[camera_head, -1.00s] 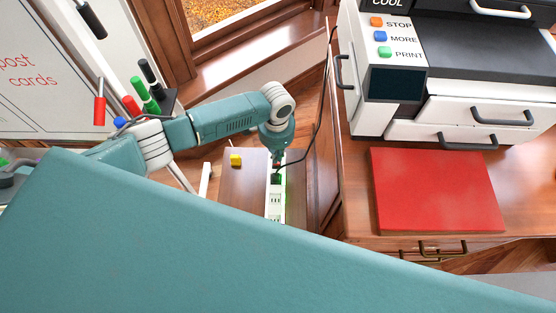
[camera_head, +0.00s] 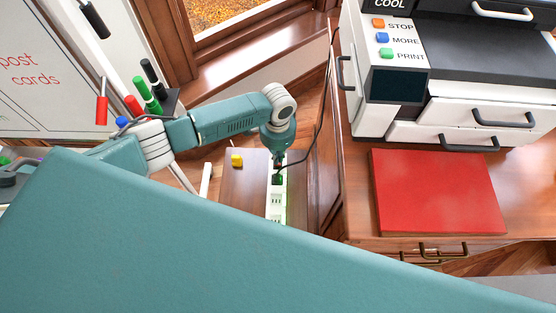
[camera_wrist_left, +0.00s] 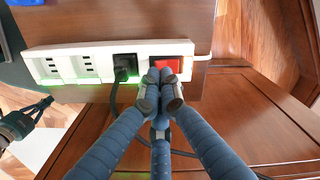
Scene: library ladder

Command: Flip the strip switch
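The white power strip (camera_head: 277,200) lies on a small wooden surface below my left arm in the head view. In the left wrist view the strip (camera_wrist_left: 100,62) runs across the top, with several sockets, a black plug (camera_wrist_left: 126,68) in one, and a red switch (camera_wrist_left: 172,66) at its right end. My left gripper (camera_wrist_left: 162,82) has its fingertips close together at the switch's lower left edge, covering part of it. Whether they touch the switch is unclear. In the head view my left gripper (camera_head: 278,160) points down at the strip's far end.
A black cable (camera_head: 318,140) curves from the plug past the wooden desk side. A yellow block (camera_head: 236,160) sits left of the strip. The printer (camera_head: 470,80) and a red book (camera_head: 435,190) stand on the desk to the right. Green light glows along the strip's lower edge (camera_wrist_left: 80,88).

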